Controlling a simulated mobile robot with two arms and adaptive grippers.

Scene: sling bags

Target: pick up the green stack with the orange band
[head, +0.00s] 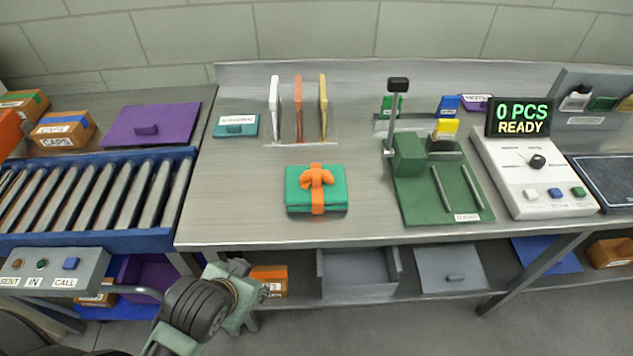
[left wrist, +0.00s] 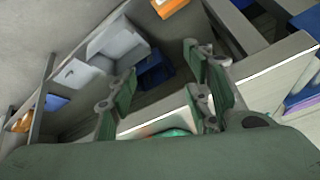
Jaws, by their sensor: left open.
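The green stack (head: 333,201) lies flat on the grey metal worktable (head: 235,205), near the middle of its front part. An orange band (head: 317,177) runs around it, with a bow-like knot on top. My left gripper (head: 258,288) is in front of and below the table's front edge, left of and apart from the stack. In the left wrist view its two green-padded fingers (left wrist: 165,95) stand apart with nothing held between them. A sliver of teal (left wrist: 174,133) shows low between them; too little shows to be sure it is the stack. My right gripper is out of view.
Upright white, orange and yellow dividers (head: 298,110) stand behind the stack. A green press fixture (head: 440,190) and a white counter box (head: 535,180) stand to the right. A roller conveyor (head: 95,195) is at left. A shelf with a grey bin (head: 358,275) lies below.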

